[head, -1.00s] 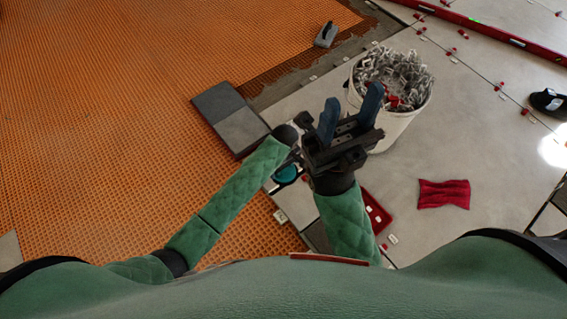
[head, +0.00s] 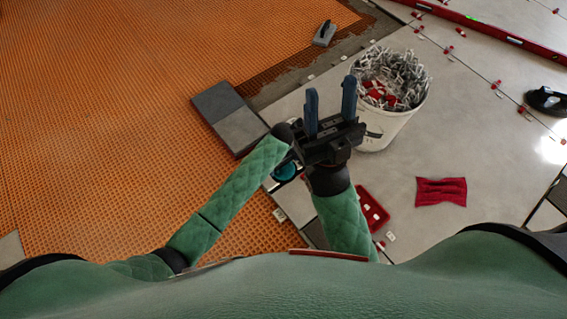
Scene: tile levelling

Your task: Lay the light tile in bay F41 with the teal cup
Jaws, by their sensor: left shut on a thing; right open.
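The teal cup (head: 285,171) shows as a small round teal top, low beside my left forearm. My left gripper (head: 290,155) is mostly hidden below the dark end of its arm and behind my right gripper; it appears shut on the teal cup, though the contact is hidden. My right gripper (head: 330,103) is open and empty, its two blue fingers apart, in front of the bucket. A lighter grey tile (head: 240,131) lies next to a dark tile (head: 214,101), above my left forearm. I cannot make out any bay label, so bay F41 cannot be identified.
A white bucket (head: 386,130) full of grey and red clips stands right of my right gripper. A red tray (head: 371,207), a red cloth (head: 441,191) and a red level (head: 490,32) lie on grey tiles. A grey float (head: 324,33) lies farther back. Orange matting (head: 100,110) is clear at left.

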